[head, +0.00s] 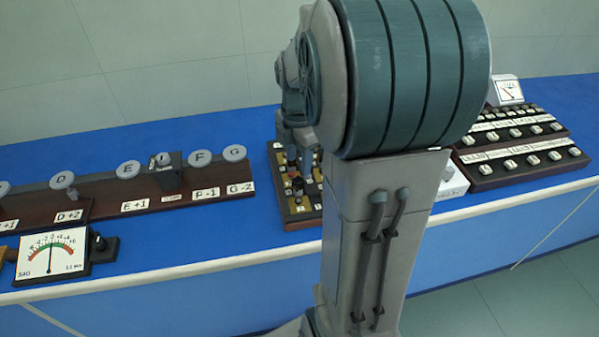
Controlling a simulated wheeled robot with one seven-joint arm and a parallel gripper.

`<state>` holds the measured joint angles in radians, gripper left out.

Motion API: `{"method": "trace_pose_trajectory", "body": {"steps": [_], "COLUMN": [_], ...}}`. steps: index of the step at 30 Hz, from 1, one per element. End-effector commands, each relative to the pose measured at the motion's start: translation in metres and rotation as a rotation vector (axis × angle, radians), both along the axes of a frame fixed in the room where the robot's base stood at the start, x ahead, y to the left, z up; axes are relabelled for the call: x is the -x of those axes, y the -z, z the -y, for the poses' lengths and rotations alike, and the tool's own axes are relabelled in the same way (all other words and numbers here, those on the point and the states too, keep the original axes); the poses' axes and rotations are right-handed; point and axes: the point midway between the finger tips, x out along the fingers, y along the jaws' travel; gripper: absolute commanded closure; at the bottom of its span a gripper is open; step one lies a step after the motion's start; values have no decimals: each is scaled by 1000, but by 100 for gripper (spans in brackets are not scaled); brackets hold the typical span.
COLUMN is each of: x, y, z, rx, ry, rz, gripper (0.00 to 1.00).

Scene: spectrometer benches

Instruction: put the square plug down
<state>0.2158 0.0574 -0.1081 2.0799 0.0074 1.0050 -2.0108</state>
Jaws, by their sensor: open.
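My gripper (302,168) is at the end of my arm, low over a small dark board (302,221) on the blue bench. The gripper is open, but its fingertips are small and partly hidden by my arm. Several small dark, pale and reddish pieces stand on the board under and beside the fingers. I cannot tell which of them is the square plug, or whether it touches the fingers. My arm hides the right side of the board.
A long wooden rail (100,207) with lettered round discs stands at left. A dial meter (52,258) sits near the front edge. Stepped panels (515,150) with several knobs and a small meter (508,90) stand at right. Blue bench top (200,240) is bare left of the board.

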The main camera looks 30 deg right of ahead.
Motion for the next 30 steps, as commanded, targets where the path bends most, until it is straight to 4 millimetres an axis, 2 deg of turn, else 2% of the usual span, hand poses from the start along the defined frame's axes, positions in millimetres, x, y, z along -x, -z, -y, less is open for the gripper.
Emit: {"method": "trace_pose_trajectory", "body": {"steps": [3, 6, 11, 14, 30], "x": [-1, 0, 2, 8, 79], "y": [-22, -34, -43, -45, -42], "z": [0, 0, -3, -12, -90], "rx": [2, 1, 0, 1, -86], "ry": [0, 0, 25, 113, 1095], "rz": [3, 2, 5, 18, 154], "gripper": [57, 57, 57, 57, 57]}}
